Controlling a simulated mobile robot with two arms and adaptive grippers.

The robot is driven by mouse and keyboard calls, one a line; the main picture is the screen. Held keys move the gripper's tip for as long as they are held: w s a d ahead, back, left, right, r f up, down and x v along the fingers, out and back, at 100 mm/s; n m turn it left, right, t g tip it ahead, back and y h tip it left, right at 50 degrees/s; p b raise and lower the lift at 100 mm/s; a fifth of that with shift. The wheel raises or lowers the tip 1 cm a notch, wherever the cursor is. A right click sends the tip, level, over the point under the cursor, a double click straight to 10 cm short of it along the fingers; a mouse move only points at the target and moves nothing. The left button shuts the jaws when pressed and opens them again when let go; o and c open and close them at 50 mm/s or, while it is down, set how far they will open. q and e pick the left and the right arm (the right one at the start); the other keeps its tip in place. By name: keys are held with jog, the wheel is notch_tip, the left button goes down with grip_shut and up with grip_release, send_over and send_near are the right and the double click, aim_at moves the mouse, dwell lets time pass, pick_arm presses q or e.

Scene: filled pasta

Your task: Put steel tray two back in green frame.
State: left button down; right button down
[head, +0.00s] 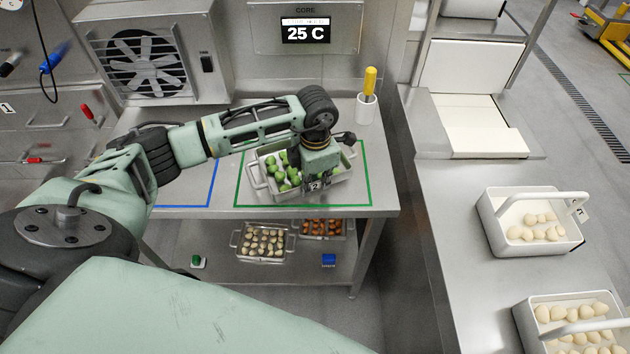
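A steel tray (342,190) holding several green filled pasta pieces (282,172) sits on the steel bench inside the green frame (371,188). A tag that seems to read 2 is at its near side. My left arm reaches in from the left, and my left gripper (318,186) points down at the tray's near rim, beside the tag. It covers part of the tray. Its fingertips are small and dark against the rim, so I cannot tell if they are open or shut on it. My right gripper is not in view.
A blue frame (212,190) lies left of the green one. The shelf below holds a tray of pale pasta (237,253) and one of orange pasta (322,237). White baskets (490,215) stand on the right counter. A yellow-handled tool stands in a white cup (366,108) behind.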

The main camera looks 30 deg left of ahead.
pick_arm(q)
jog(key=shift+w+f, duration=0.1)
jog(key=shift+f, duration=0.45)
jog(key=c, duration=2.5)
grip_release()
jog(key=shift+f, duration=0.2)
jog(key=o, duration=0.5)
jog(key=shift+r, duration=0.1)
